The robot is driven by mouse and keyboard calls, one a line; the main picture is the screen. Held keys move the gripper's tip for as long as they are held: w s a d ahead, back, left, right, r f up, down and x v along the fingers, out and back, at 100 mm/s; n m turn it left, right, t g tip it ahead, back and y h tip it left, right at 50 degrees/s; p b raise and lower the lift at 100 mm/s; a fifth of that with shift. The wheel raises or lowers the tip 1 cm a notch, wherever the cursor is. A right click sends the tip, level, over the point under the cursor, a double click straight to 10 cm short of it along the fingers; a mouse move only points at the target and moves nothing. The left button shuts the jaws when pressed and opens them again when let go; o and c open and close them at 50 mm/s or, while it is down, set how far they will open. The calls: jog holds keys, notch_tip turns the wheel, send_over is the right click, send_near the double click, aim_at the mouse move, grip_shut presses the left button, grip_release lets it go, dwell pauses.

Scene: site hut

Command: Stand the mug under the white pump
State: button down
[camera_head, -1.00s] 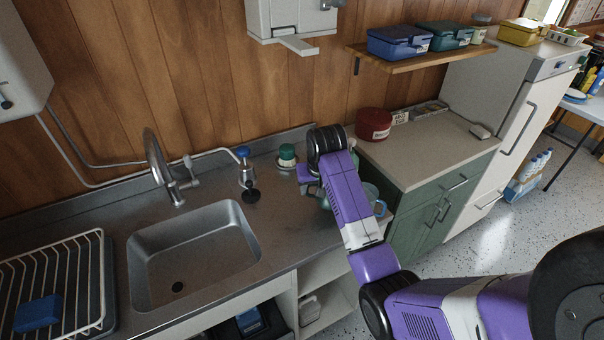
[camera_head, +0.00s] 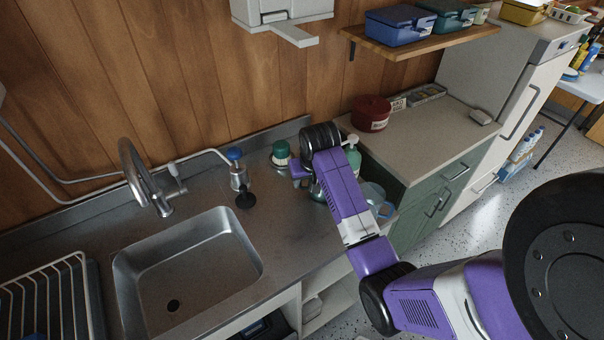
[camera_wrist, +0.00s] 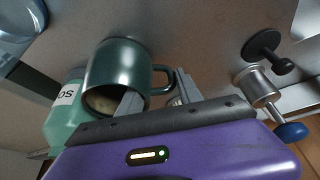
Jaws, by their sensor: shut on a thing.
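The mug (camera_wrist: 118,66) is dark green and glossy, with its handle on the right in the wrist view. My gripper (camera_wrist: 158,97) is shut on it at the handle side; the exact contact is partly hidden. In the head view my gripper (camera_head: 303,172) is over the right part of the steel counter, and my arm hides most of the mug. A teal bottle with a white pump (camera_head: 350,140) stands just right of my gripper. The labelled bottle (camera_wrist: 66,112) also shows close beside the mug in the wrist view. I cannot tell whether the mug touches the counter.
A green-topped jar (camera_head: 281,152) and a blue-topped metal fixture (camera_head: 238,172) stand left of my gripper. A clear jug (camera_head: 374,196) is to the right. A white dispenser (camera_head: 284,14) hangs above.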

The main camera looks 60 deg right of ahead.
jog(key=c, duration=0.8)
grip_release()
jog(key=shift+o, duration=0.2)
